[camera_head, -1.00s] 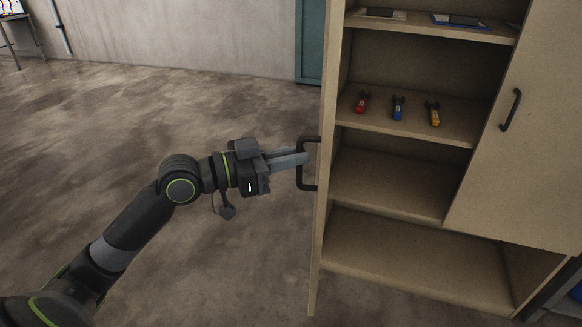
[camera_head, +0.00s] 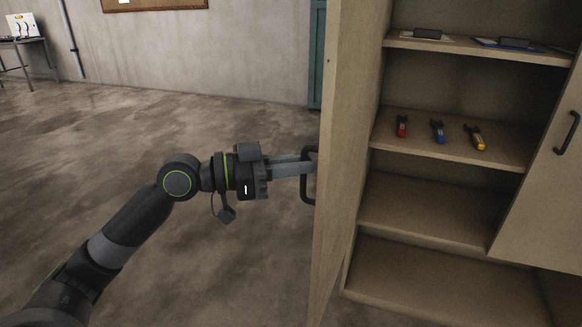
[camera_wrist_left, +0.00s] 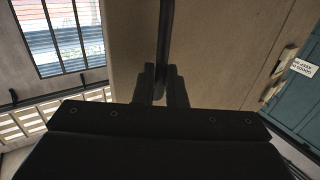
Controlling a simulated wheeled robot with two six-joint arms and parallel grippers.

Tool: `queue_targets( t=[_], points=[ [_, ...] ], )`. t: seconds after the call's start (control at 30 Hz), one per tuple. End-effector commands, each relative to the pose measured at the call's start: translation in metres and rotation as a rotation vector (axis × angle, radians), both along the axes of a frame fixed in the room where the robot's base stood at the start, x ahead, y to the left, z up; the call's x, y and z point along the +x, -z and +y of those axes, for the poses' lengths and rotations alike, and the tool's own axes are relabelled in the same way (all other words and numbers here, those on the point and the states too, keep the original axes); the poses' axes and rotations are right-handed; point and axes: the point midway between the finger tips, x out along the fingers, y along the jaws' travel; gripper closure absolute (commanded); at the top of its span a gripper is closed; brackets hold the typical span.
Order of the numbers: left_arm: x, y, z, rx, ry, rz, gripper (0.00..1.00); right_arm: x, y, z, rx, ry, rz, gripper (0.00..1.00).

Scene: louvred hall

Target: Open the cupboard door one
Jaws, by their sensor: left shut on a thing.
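The cupboard (camera_head: 512,184) stands at the right of the head view. Its left door (camera_head: 344,120) is swung open and seen at a steep angle, with its outer face turned left. My left gripper (camera_head: 306,168) is shut on the black bar handle (camera_head: 305,190) of that door. In the left wrist view the fingers (camera_wrist_left: 160,85) close around the handle bar (camera_wrist_left: 166,40), with the beige door face (camera_wrist_left: 215,60) behind. The right door (camera_head: 545,190), with its own black handle (camera_head: 567,132), is closed. My right gripper is not in view.
Red (camera_head: 402,126), blue (camera_head: 438,131) and yellow (camera_head: 475,137) tools lie on a shelf inside. Flat items (camera_head: 428,34) lie on the shelf above. The two lower shelves look empty. Concrete floor (camera_head: 130,135) left of the door is clear. A table (camera_head: 22,48) stands far left.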

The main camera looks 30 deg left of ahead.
Motion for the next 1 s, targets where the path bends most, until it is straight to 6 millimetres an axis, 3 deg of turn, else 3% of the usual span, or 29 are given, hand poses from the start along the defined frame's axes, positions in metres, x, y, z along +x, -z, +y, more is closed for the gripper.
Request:
queue_targets(
  t=[0.37,0.4,0.53,1.0],
  points=[
    [0.0064,-0.0043,0.0043,-0.009,-0.019,-0.01,1.0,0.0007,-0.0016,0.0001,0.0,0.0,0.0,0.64],
    [0.0064,-0.0044,0.0043,-0.009,-0.019,-0.011,0.85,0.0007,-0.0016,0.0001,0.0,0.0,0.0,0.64],
    [0.0058,-0.0035,0.004,-0.008,-0.017,-0.009,0.68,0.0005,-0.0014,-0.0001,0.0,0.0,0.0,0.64],
    [0.004,-0.0012,0.0026,-0.006,-0.013,-0.004,0.68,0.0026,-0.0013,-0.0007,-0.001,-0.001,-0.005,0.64]
  ],
)
